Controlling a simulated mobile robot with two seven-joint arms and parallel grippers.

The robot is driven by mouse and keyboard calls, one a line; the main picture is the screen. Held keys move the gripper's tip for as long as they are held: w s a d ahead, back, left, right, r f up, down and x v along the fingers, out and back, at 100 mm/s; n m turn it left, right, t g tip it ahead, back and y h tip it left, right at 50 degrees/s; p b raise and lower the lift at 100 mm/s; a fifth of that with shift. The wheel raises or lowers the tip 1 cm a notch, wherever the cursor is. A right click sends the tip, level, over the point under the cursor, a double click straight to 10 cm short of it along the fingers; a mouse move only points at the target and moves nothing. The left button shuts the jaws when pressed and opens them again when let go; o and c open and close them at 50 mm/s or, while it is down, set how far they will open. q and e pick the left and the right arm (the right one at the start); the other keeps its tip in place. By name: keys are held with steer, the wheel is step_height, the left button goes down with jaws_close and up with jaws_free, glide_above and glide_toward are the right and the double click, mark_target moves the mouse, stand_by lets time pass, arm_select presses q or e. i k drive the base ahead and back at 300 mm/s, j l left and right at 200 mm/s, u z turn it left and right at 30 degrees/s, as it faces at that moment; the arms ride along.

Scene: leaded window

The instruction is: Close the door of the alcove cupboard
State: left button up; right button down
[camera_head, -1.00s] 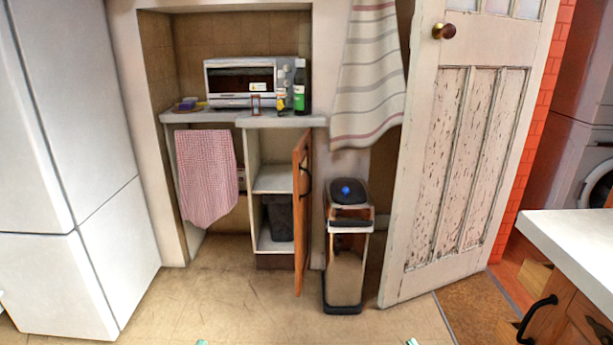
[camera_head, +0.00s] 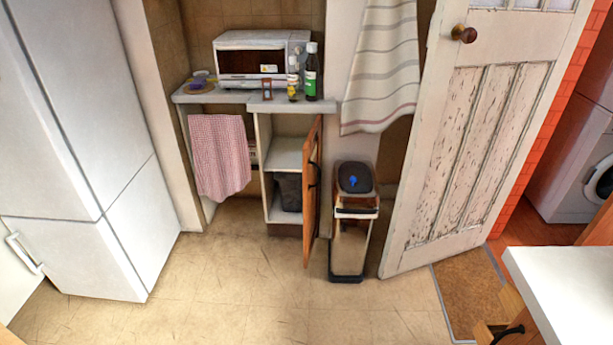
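The alcove cupboard (camera_head: 289,150) stands under a grey counter in the alcove. Its wooden door (camera_head: 313,188) is hinged on the right and stands wide open, seen nearly edge-on, with a dark handle on its right-hand face. Inside the cupboard are a shelf and a dark bin (camera_head: 290,191) at the bottom. Neither of my grippers shows in the head view now.
A pedal bin (camera_head: 352,235) stands close to the right of the cupboard door. A large peeling white door (camera_head: 462,150) stands open further right. A white fridge (camera_head: 75,150) is on the left and a white worktop (camera_head: 570,285) at lower right. The floor (camera_head: 250,290) in front is clear.

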mark_target(312, 148)
steer(key=i+l+u, duration=0.35)
steer(key=i, duration=0.25)
steer(key=i+l+u, duration=0.3)
steer(key=i+l, duration=0.25)
steer(key=i+l+u, duration=0.35)
steer(key=i+l, duration=0.15)
steer(key=l, duration=0.35)
